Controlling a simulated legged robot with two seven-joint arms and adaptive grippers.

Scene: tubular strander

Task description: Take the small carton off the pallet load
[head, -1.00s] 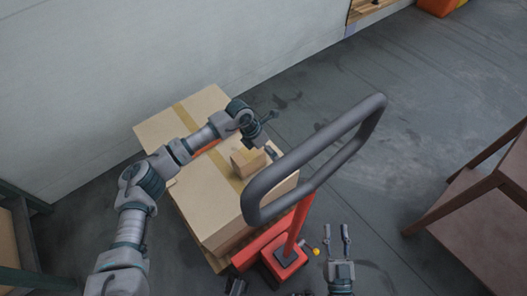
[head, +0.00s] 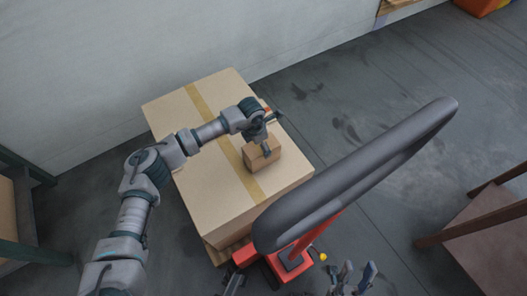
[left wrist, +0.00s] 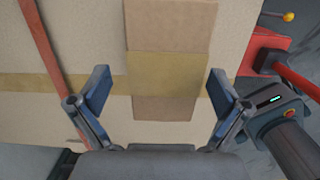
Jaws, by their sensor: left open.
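The small carton (head: 262,155) is a brown box sitting on top of the large taped carton (head: 215,150) of the pallet load. My left gripper (head: 262,137) is over the small carton, with its fingers apart. In the left wrist view the small carton (left wrist: 172,25), with a tan tape band across it, shows ahead and between the spread fingers of my left gripper (left wrist: 158,78). I cannot tell whether the fingers touch it. My right gripper (head: 354,274) is low at the bottom edge, with its fingers apart and empty.
A grey handle (head: 360,175) on a red pallet truck (head: 290,262) rises right of the load. A brown table (head: 490,235) stands at the right, and a green-framed shelf (head: 30,255) at the left. A pale wall (head: 150,45) is behind.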

